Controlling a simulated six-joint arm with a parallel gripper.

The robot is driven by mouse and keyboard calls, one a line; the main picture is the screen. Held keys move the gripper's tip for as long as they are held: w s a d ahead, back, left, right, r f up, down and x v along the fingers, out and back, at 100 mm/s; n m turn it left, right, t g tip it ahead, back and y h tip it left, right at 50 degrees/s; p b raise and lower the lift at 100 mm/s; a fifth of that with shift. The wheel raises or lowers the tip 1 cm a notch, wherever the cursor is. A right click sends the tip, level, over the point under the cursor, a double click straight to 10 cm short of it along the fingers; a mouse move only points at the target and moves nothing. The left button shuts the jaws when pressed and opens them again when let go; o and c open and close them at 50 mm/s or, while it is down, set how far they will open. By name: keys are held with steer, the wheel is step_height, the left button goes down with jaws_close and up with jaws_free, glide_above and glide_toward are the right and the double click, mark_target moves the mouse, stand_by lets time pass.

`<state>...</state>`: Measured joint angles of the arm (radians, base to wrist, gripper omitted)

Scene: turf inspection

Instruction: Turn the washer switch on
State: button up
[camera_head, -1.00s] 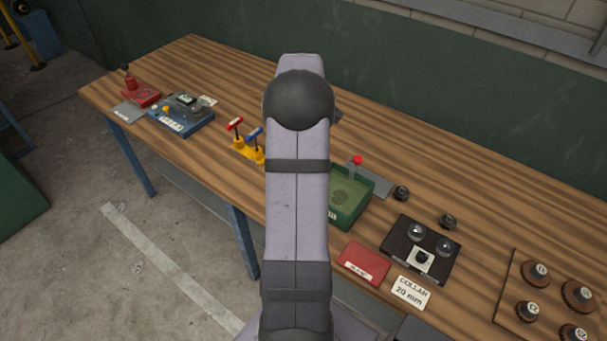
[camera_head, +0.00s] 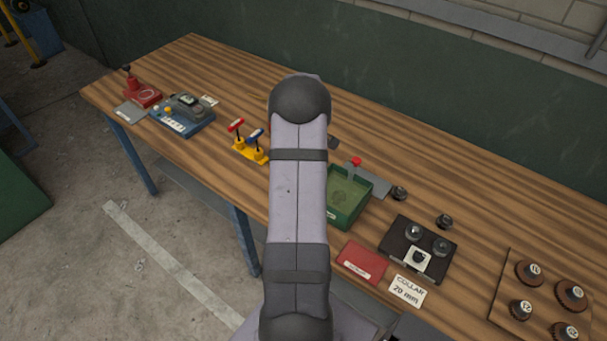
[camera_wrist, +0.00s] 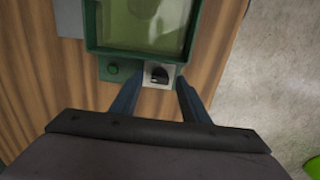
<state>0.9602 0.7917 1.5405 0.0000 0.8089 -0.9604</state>
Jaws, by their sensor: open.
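The washer is a green tray-like box with a pale green inside; its rim (camera_wrist: 92,25) shows at the top of the wrist view, and its wall (camera_head: 342,216) in the head view. Below the box in the wrist view is a black rotary switch (camera_wrist: 158,73) on a small white plate. I cannot tell its setting. My gripper (camera_wrist: 158,82) is open, its two dark blue fingers on either side of the switch, with nothing held. I cannot tell their height above it. In the head view my arm hides the gripper and the switch.
In the head view a red-knobbed lever (camera_head: 356,162) stands behind the box, yellow-based levers (camera_head: 250,150) are left of my arm, and a red block (camera_head: 362,262) and black panel (camera_head: 400,235) are to the right.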

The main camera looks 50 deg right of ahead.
jaws_close()
steer(key=c, duration=1.1)
jaws_free()
steer(key=shift+o, duration=0.2)
steer(key=shift+m, duration=0.4)
steer(key=m+b, duration=0.1)
steer(key=m, duration=0.2)
steer(key=shift+m, duration=0.4)
steer(key=m, duration=0.4)
steer(key=shift+m+b, duration=0.3)
steer(key=shift+b, duration=0.1)
steer(key=m, duration=0.4)
steer(key=shift+m+b, duration=0.35)
steer(key=shift+m, duration=1.85)
